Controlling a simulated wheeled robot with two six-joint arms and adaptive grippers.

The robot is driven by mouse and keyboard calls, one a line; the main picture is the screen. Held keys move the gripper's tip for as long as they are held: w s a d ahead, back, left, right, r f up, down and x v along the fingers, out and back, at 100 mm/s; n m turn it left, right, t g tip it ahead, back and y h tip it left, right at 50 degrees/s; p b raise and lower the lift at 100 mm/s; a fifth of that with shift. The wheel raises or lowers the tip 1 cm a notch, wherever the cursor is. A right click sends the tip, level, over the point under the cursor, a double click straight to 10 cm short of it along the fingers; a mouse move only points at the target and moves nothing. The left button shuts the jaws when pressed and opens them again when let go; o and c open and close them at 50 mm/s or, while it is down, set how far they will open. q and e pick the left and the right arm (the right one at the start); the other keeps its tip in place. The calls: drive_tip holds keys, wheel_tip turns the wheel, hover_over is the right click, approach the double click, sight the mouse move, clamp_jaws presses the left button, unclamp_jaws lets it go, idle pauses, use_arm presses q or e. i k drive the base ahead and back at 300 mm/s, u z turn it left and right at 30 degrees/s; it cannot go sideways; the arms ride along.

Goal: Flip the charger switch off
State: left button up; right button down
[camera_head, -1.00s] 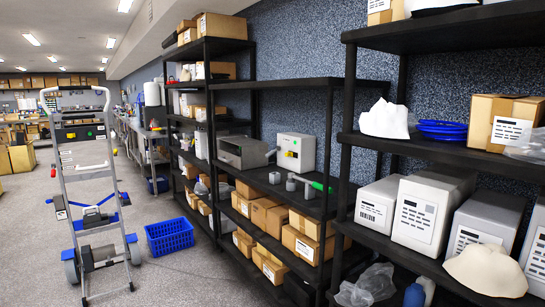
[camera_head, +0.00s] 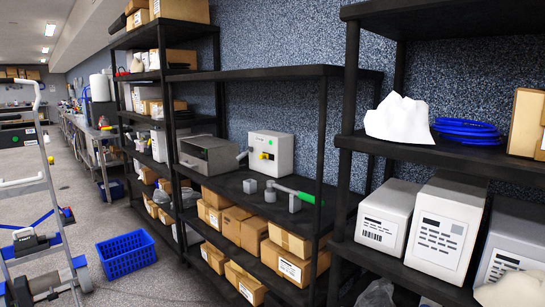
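A white box-shaped unit (camera_head: 270,156) stands on the middle shelf of the black rack. Its front carries a yellow plate with a dark knob (camera_head: 265,156) and a small green spot. It may be the charger with its switch, but the knob's position is too small to tell. A grey unit (camera_head: 209,155) sits to its left. Neither of my grippers is in view.
The black shelf (camera_head: 230,187) has a grey fitting and a green-handled tool (camera_head: 291,194) in front of the white unit. Cartons fill the shelf below. A blue crate (camera_head: 126,255) and a hand truck (camera_head: 40,230) stand on the floor at left. A rack with white boxes (camera_head: 447,222) is at right.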

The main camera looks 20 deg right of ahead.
sight(250, 148)
drive_tip(key=z, duration=0.2)
drive_tip(key=i, duration=2.15)
drive_tip(key=u, duration=0.35)
drive_tip(key=i, duration=0.9)
drive_tip(key=u, duration=0.2)
